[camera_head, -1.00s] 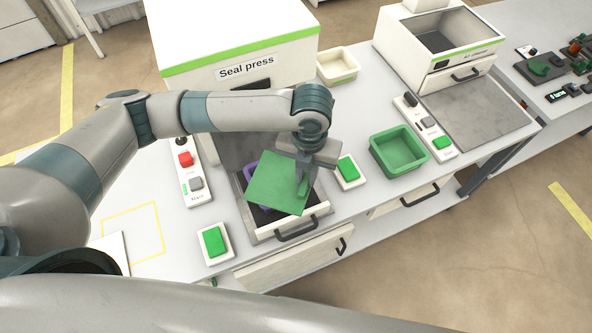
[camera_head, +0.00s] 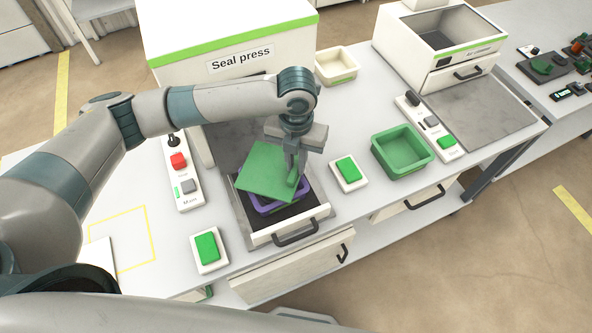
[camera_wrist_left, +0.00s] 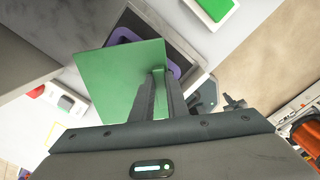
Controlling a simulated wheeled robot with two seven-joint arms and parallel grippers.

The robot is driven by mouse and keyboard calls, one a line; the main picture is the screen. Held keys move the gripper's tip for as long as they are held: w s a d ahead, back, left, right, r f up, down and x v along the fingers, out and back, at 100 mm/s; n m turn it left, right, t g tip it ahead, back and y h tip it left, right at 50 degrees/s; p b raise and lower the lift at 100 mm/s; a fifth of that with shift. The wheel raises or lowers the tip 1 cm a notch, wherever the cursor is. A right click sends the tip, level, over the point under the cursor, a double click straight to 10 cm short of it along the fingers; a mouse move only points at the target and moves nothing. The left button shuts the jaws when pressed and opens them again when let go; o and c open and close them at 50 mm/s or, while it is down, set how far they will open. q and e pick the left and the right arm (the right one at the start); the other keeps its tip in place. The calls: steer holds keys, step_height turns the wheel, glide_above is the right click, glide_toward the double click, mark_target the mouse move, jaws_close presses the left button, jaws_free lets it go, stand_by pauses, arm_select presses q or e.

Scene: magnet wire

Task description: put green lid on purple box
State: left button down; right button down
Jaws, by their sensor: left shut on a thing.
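The green lid (camera_head: 262,172) is a flat square plate with an upright grip. My left gripper (camera_head: 293,170) is shut on that grip and holds the lid over the purple box (camera_head: 272,207). The box sits on the dark bed of the seal press drawer (camera_head: 250,226); only its near and right edges show, the rest is under the lid. The lid looks turned relative to the box. The wrist view also shows the lid (camera_wrist_left: 120,78) in the jaws and a purple edge (camera_wrist_left: 125,37) behind it. Whether lid and box touch, I cannot tell. My right gripper is not in view.
The seal press (camera_head: 235,60) stands behind the drawer. Green-button boxes flank it at left (camera_head: 208,248) and right (camera_head: 348,171). A green bin (camera_head: 402,150) stands to the right, a cream bin (camera_head: 337,65) behind. A red-button panel (camera_head: 181,172) is at left.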

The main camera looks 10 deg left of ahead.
arm_select(q)
steer(key=shift+f+b, duration=1.7)
steer(key=shift+f, duration=0.2)
steer(key=shift+f, duration=0.15)
steer(key=c, duration=1.7)
jaws_free()
steer(key=shift+c, duration=0.2)
steer(key=shift+r, duration=0.8)
step_height(320, 180, up, 11)
steer(key=b, duration=0.3)
steer(key=shift+f+b, duration=0.1)
steer(key=shift+b, duration=0.25)
